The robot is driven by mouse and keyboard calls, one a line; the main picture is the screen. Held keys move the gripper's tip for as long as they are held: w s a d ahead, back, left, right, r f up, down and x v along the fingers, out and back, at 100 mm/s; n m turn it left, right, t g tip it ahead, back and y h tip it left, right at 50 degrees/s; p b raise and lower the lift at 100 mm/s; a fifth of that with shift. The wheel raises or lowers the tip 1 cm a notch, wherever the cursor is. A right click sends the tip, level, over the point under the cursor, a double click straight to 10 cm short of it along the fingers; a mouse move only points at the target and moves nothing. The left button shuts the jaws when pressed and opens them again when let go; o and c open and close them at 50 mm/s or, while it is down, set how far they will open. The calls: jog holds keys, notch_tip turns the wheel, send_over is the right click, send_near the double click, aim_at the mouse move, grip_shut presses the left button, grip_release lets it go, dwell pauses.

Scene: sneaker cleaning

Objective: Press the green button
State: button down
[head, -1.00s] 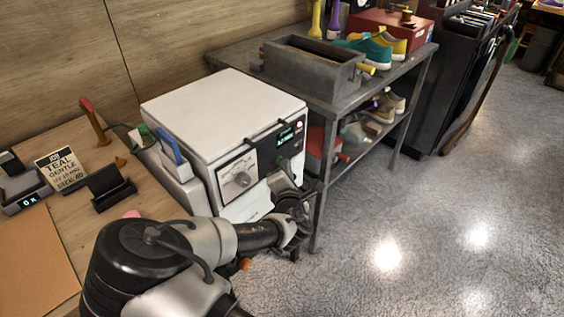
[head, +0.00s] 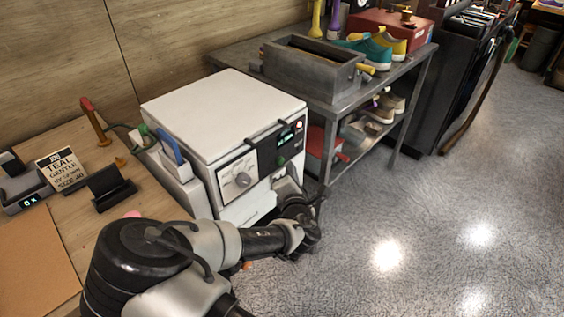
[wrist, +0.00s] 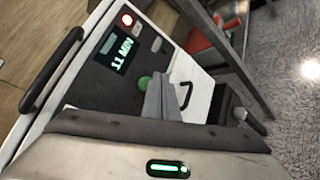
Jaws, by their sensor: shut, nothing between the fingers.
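The green button (head: 281,161) is a small round knob on the black front panel of the white machine (head: 222,110). It also shows in the wrist view (wrist: 143,83), partly hidden behind my fingertips. My gripper (wrist: 160,84) is shut and empty, with its grey fingers just in front of the panel and to the right of the button in that view. I cannot tell whether they touch it. In the head view my gripper (head: 291,180) is just below the button.
A metal table (head: 325,98) stands close to the right. The floor at right is clear.

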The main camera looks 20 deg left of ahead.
jog(key=shift+s+d, duration=0.3)
jog(key=shift+d, duration=0.45)
jog(key=shift+s+d, duration=0.3)
jog(key=shift+d, duration=0.4)
jog(key=shift+s+d, duration=0.3)
jog(key=shift+d, duration=0.45)
